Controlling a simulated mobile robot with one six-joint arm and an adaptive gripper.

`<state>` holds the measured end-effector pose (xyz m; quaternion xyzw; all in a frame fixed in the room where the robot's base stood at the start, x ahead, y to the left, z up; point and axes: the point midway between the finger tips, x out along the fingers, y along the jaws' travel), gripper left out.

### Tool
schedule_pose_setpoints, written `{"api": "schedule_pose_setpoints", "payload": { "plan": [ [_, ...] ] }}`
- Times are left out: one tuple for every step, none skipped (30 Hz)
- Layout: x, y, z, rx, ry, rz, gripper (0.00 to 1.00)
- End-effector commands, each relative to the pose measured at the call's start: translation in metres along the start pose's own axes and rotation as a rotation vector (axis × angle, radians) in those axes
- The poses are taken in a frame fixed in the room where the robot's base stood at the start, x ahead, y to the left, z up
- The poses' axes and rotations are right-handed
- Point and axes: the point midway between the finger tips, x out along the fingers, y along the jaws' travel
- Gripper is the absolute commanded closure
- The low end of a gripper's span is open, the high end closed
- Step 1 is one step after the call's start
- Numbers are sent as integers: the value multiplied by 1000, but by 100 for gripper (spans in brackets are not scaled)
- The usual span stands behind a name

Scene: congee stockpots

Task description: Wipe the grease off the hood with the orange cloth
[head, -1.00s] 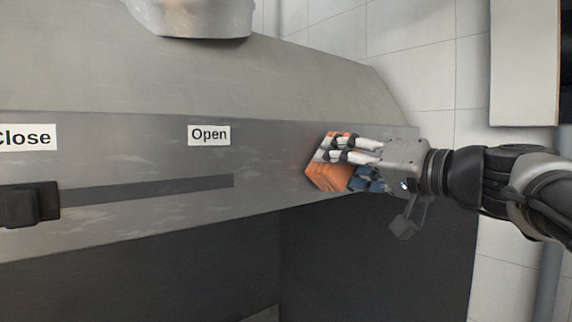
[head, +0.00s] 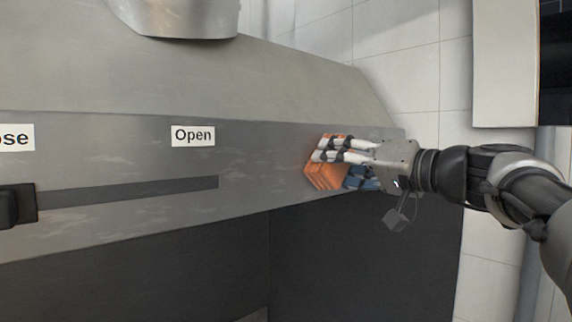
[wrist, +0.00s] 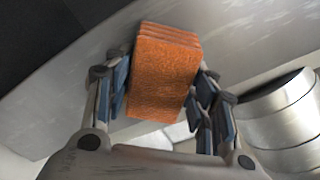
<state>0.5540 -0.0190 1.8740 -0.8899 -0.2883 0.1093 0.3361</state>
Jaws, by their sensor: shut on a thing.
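The orange cloth (head: 325,176) is a folded, layered pad; it also shows in the wrist view (wrist: 164,75). My gripper (head: 335,163) is shut on it, with fingers on both sides of the pad in the wrist view (wrist: 163,85). The cloth is at the right part of the hood's (head: 262,165) grey metal front band and seems to be against it; the exact contact is hidden. Pale streaky smears (head: 75,218) show along the band, mostly left of the cloth. The surface behind the cloth and gripper is hidden.
The band carries an "Open" label (head: 193,135), a second label (head: 14,138) cut by the left edge, and a dark slot with a black slider knob (head: 18,205). A metal duct (head: 180,15) rises above. White tiled wall (head: 400,70) lies right of the hood.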

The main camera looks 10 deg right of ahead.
Motion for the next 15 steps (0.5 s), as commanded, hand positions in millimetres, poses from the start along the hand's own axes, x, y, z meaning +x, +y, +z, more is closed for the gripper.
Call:
{"api": "schedule_pose_setpoints", "payload": {
  "plan": [
    [0, 0, -1, -1, 1, -1, 68],
    [0, 0, -1, -1, 0, -1, 68],
    [0, 1, -2, -1, 0, -1, 68],
    [0, 1, -2, -1, 1, -1, 68],
    [0, 2, -3, -1, 1, -1, 68],
    [0, 4, -4, -1, 0, -1, 68],
    [0, 5, -6, 0, 0, 0, 68],
    [1, 7, -7, 1, 0, 0, 68],
    [1, 10, -9, 1, 0, 0, 68],
    [1, 11, -11, 0, 0, 0, 68],
    [1, 13, -13, 0, 1, 0, 68],
    [2, 17, -15, 1, 0, 0, 68],
    [2, 18, -17, 1, 1, 0, 68],
    [2, 20, -19, 0, 1, 0, 68],
    [2, 23, -21, 0, 1, 0, 68]
  ]
}}
